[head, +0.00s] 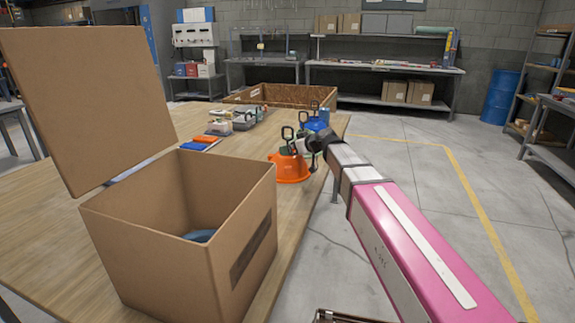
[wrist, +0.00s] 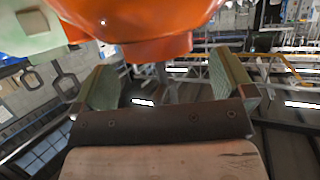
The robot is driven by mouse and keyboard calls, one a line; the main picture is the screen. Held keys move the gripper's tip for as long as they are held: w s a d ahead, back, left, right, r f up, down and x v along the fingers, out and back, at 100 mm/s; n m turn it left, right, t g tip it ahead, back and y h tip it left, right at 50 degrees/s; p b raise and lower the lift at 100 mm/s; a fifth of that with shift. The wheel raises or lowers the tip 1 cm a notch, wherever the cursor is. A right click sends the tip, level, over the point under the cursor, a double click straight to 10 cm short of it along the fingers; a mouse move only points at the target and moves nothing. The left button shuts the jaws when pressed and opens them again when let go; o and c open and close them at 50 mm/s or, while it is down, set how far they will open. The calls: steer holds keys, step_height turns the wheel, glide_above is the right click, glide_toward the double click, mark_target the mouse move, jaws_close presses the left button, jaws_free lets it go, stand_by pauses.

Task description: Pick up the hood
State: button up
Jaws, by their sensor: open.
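An orange hood (head: 289,168) with a black loop handle stands near the right edge of the wooden table in the head view. A blue hood-like item (head: 318,118) with a dark handle stands behind it. My gripper (head: 312,144) is beside the upper part of the orange hood, and its fingers are partly hard to make out there. In the wrist view my gripper (wrist: 165,68) is open, with its two green-grey pads apart. The orange hood (wrist: 150,22) fills the top of that view, close to the fingertips. I cannot tell whether they touch.
An open cardboard box (head: 150,255) with a raised flap stands at the table's front, with something blue inside. Several small items (head: 225,125) lie farther back on the table (head: 40,215). A wooden bin (head: 285,95) is behind. Floor to the right is clear.

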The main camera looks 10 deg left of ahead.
steer(key=shift+x, duration=1.2)
steer(key=shift+d, duration=0.1)
steer(key=c, duration=1.5)
